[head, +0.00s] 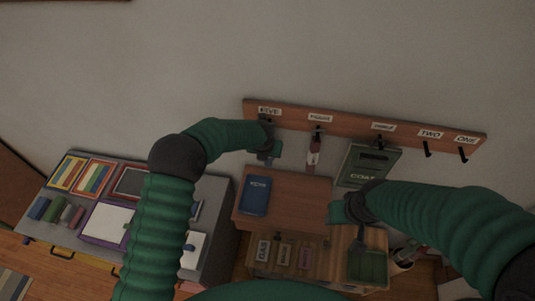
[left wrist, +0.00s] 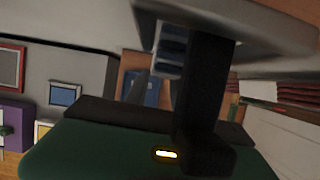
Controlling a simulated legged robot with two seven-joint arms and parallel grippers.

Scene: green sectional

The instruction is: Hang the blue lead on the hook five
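A wooden rail (head: 350,124) on the wall carries hooks under labels. The label FIVE (head: 269,111) is at its left end. My left gripper (head: 267,150) is right below that label and covers most of hook five. In the left wrist view, dark gripper parts and a striped blue-grey piece (left wrist: 170,50) show close up. I cannot tell whether that piece is the blue lead, and I cannot make out the lead elsewhere. My right gripper (head: 358,235) is over the wooden desk, below the green bag; its fingers are not clear.
A red and white item (head: 313,155) hangs left of a green bag (head: 367,166); hooks TWO (head: 427,149) and ONE (head: 462,154) are bare. A blue book (head: 255,195) lies on the wooden desk (head: 298,190). A grey table (head: 213,190) with colourful trays stands at left.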

